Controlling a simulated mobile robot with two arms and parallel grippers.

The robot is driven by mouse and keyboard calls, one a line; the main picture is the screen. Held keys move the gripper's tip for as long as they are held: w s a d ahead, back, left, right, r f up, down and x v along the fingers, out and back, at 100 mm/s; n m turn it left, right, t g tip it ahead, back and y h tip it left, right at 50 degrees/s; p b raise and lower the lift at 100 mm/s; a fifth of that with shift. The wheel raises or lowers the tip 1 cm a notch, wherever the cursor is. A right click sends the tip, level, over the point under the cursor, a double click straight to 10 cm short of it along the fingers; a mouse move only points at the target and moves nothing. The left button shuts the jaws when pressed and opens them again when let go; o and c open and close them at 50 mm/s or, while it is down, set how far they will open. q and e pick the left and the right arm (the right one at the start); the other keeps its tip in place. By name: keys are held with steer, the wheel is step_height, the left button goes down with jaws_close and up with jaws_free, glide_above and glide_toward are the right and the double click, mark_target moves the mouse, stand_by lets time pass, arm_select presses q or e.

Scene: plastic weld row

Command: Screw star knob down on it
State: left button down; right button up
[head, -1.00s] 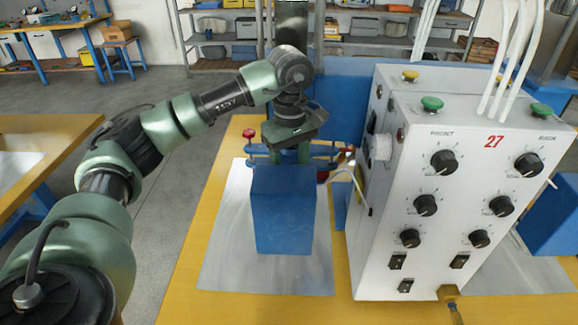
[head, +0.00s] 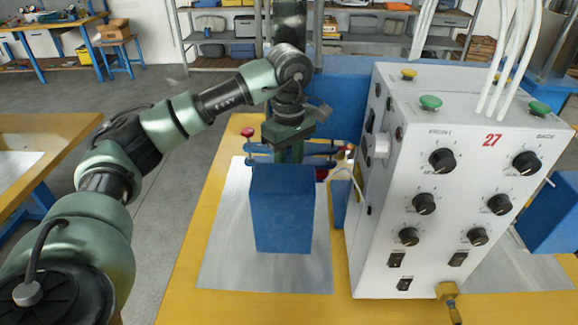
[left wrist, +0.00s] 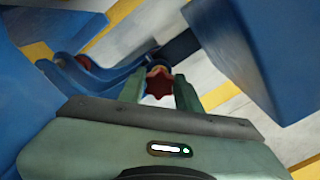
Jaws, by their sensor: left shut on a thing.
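A red star knob (left wrist: 158,84) shows in the left wrist view between the two green fingers of my left gripper (left wrist: 160,92). The fingers are shut on its sides. The knob sits at the end of a blue clamp arm. In the head view my left gripper (head: 290,152) points down behind the blue block (head: 282,210), and its fingertips and the held knob are hidden there. My right gripper is in neither current view.
Another red knob (head: 249,132) stands left of my gripper, near the blue clamp bars (head: 325,150). A white control box (head: 400,270) stands close on the right. A metal sheet (head: 225,260) lies on the yellow table (head: 185,280).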

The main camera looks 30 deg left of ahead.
arm_select(q)
steer(key=m, duration=0.4)
steer(key=shift+b, duration=0.3)
steer(key=m, duration=0.6)
steer(key=shift+s+a+b, duration=0.1)
steer(key=shift+a+b, duration=0.05)
steer(key=shift+b, duration=0.2)
steer(key=m, duration=0.9)
steer(key=shift+a+b, duration=0.1)
steer(key=shift+b, duration=0.25)
steer(key=c, duration=1)
jaws_free()
steer(key=shift+c, duration=0.2)
